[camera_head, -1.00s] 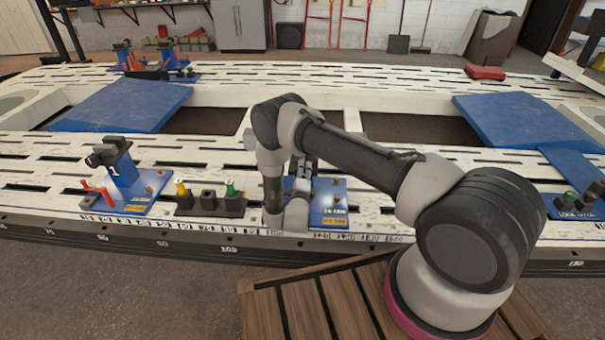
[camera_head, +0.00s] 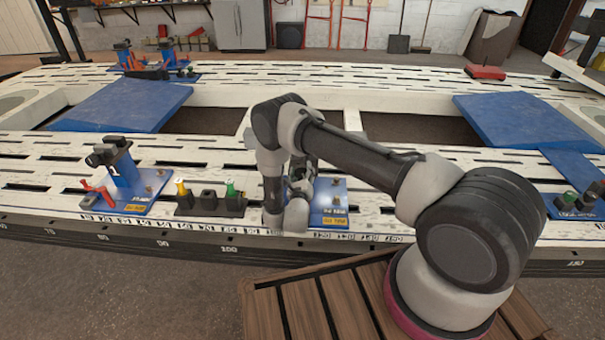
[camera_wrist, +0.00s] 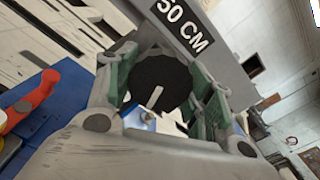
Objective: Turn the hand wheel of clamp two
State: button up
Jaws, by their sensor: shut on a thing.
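In the wrist view, my gripper (camera_wrist: 163,92) has its green-padded fingers closed around the rim of a black round hand wheel (camera_wrist: 158,76). A pale bar shows across the wheel's lower part. In the head view, my gripper (camera_head: 299,188) is at the clamp on the blue plate (camera_head: 331,190) in the middle of the bench's front rail. My wrist and gripper hide most of that clamp and the wheel there. A red handle (camera_wrist: 32,101) stands at the left of the wrist view, apart from my fingers.
A clamp marked 1 (camera_head: 123,168) with a red handle stands to the left. A dark block (camera_head: 209,203) with yellow and green pegs lies between it and my gripper. A grey bar marked 50 CM (camera_wrist: 192,40) runs close behind the wheel in the wrist view.

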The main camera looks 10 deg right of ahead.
jog(key=shift+s+f+m, duration=0.1)
jog(key=shift+f+m, duration=0.05)
jog(key=shift+m, duration=0.35)
jog(key=o, duration=1)
jog(key=shift+o, duration=0.2)
jog(key=v, duration=1.2)
